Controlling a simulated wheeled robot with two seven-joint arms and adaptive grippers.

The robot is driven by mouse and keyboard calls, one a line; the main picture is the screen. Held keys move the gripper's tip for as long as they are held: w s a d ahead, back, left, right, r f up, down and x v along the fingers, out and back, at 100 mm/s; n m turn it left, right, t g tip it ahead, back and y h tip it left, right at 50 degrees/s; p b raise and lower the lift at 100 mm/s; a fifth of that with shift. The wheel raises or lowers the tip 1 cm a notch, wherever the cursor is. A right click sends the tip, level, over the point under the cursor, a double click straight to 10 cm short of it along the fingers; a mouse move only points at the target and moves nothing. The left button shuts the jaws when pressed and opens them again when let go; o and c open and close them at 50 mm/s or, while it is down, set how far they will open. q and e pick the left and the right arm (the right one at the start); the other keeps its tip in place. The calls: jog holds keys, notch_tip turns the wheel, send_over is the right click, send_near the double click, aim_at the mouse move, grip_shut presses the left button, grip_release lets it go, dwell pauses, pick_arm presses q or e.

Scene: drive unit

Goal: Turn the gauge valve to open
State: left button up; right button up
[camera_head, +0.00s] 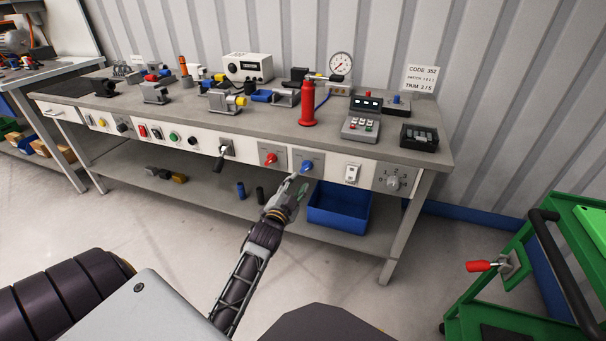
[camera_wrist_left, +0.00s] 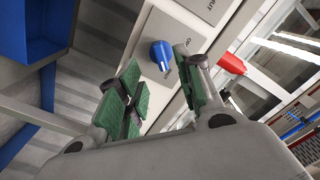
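A blue valve knob (camera_head: 306,167) sits on a grey plate on the bench's front panel, with a red valve knob (camera_head: 270,159) on the plate to its left. Which of them is the gauge valve cannot be read from the labels. A round dial gauge (camera_head: 341,64) stands on the bench top. My left gripper (camera_head: 297,187) is just below and in front of the blue knob. In the left wrist view its green-padded fingers (camera_wrist_left: 161,88) are apart and empty; the blue knob (camera_wrist_left: 161,54) shows beyond the gap between them. The red knob (camera_wrist_left: 231,64) is to the right. My right gripper is not seen.
The front panel also carries a black lever switch (camera_head: 222,157), a white rocker switch (camera_head: 352,172) and a rotary dial (camera_head: 393,181). A blue bin (camera_head: 340,208) stands on the shelf below. A green cart (camera_head: 520,250) with a red handle is at the right.

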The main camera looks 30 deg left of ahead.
aim_at(304, 171)
pick_arm(q)
jog(key=shift+b+x, duration=0.55)
jog(key=shift+x, duration=1.5)
jog(key=shift+b+x, duration=0.35)
jog(key=shift+x, duration=0.95)
jog(key=shift+w+a, duration=0.1)
jog(key=shift+w, duration=0.5)
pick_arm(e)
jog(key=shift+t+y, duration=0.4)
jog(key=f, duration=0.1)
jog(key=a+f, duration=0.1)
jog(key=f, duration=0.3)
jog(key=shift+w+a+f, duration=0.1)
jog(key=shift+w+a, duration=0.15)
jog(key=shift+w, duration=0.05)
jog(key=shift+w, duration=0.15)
pick_arm(q)
jog(key=shift+c, duration=0.5)
grip_shut()
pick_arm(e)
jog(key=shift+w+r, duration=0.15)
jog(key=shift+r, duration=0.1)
